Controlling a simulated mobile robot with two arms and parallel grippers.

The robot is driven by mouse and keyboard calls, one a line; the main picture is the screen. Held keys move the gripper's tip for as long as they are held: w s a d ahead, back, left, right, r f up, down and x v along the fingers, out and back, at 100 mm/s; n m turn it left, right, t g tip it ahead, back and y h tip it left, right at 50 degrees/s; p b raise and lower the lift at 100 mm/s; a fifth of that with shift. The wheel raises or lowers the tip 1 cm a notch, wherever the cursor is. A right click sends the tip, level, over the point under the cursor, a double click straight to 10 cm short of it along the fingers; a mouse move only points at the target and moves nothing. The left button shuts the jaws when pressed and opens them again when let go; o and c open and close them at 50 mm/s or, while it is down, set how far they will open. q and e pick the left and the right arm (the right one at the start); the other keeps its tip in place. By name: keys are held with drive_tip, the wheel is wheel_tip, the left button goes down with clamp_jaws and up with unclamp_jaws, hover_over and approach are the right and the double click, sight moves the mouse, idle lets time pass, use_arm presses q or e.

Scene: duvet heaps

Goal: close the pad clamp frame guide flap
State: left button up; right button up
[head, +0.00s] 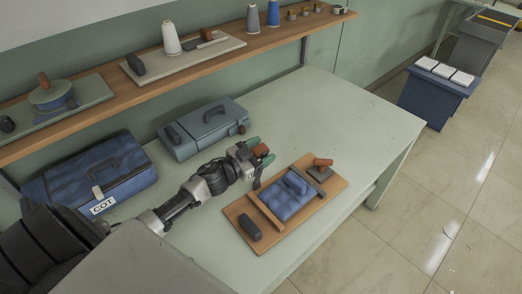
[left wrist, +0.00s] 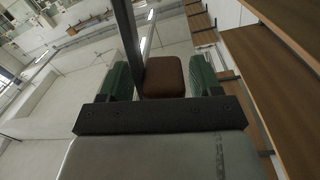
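The pad clamp frame guide is a wooden board (head: 274,238) on the table, with a blue quilted pad (head: 283,203) between crosswise strips. A dark narrow flap arm (head: 257,179) stands raised at the board's far-left edge, with a red-brown knob (head: 262,151) at its top. My left gripper (head: 256,152) has its green fingers on either side of this knob. In the left wrist view the brown knob (left wrist: 164,77) fills most of the space between the fingers (left wrist: 160,84), with a dark bar beside it. My right gripper is not in view.
A grey-blue case (head: 207,128) and a blue case (head: 100,175) labelled "COT" stand behind my left arm. A wooden shelf (head: 215,52) with spools runs along the wall. The table (head: 340,112) is clear beyond the board. A blue bin (head: 432,98) stands on the floor.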

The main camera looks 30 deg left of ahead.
use_arm(q)
drive_tip(key=b+v, duration=0.2)
drive_tip(key=v, duration=0.8)
drive_tip(key=shift+s+a, duration=0.2)
drive_tip(key=shift+s, duration=0.15)
drive_tip(key=shift+c, duration=0.5)
